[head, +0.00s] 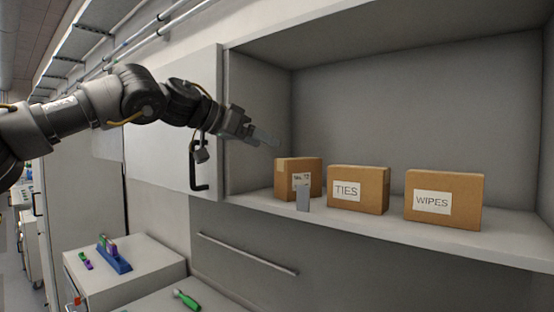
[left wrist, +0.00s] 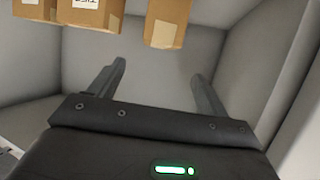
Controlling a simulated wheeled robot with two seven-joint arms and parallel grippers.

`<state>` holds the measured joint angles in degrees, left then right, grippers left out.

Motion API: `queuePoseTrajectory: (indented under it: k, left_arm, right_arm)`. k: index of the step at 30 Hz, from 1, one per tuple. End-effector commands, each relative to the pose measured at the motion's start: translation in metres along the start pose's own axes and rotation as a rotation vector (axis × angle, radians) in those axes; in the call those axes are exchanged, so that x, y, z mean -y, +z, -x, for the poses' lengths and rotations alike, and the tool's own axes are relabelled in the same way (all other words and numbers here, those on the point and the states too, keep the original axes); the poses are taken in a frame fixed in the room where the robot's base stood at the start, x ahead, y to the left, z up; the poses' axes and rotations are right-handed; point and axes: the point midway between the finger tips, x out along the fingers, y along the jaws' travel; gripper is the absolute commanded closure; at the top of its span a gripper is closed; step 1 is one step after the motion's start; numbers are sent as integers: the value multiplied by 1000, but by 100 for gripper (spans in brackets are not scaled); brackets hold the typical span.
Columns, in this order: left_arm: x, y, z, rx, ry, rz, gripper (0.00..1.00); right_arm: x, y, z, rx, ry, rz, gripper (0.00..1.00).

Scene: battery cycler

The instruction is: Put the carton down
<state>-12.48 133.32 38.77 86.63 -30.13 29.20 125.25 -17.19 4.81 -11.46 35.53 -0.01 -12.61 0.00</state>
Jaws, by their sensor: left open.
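Three brown cartons stand upright in a row on the open cabinet's shelf. The left carton (head: 298,176) has a label partly hidden by a small grey upright piece. The middle carton (head: 358,190) is labelled TIES and the right carton (head: 443,199) is labelled WIPES. My left gripper (head: 270,140) is open and empty, above and left of the left carton, at the cabinet's left side. In the left wrist view, its two fingers (left wrist: 160,85) are spread with nothing between them, and a carton (left wrist: 167,22) shows beyond them, apart. My right gripper is not in view.
The shelf (head: 395,232) has a front edge below the cartons and bare room at its left end. The cabinet door (head: 175,150) with a black handle (head: 197,168) stands at the left. A green-handled tool (head: 186,299) lies nearby.

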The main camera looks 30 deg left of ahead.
Motion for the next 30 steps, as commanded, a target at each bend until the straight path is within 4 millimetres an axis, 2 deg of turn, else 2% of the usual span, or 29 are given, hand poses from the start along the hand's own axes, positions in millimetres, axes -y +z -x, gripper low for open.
queuePoseTrajectory:
  k: [3, 9, 30]
  left_arm:
    - [0, 1, 16, -1, -1, 0, 23]
    - [0, 0, 29, 0, 1, 0, 23]
    - [0, 0, 30, 1, 1, 0, 23]
  right_arm:
    - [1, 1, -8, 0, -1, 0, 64]
    - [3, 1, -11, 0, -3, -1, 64]
    - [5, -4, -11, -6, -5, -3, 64]
